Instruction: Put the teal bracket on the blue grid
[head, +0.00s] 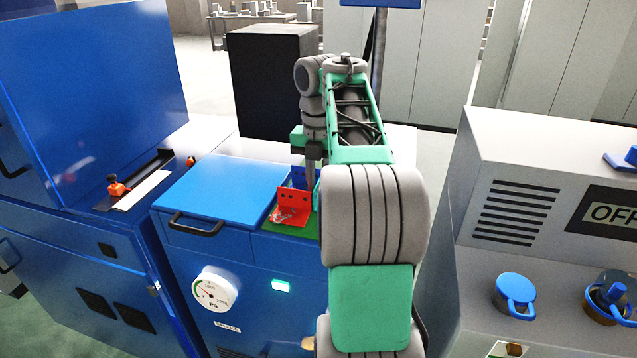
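My gripper (311,178) points down over the green work surface, just behind a red bracket (293,208). My arm hides part of it, and I cannot tell whether its fingers are open or shut. A thin teal edge (317,196) shows right of the red bracket, beside my arm. It may be the teal bracket, mostly hidden. A small blue piece (298,176) stands behind the red bracket, close to the gripper. I cannot make out a blue grid; the area right of the gripper is behind my arm.
A blue machine with a flat, clear lid (222,188) and a dial (214,290) stands left of the arm. A black box (272,85) stands behind. A larger blue machine (95,90) is at left, and a grey cabinet (540,180) is at right.

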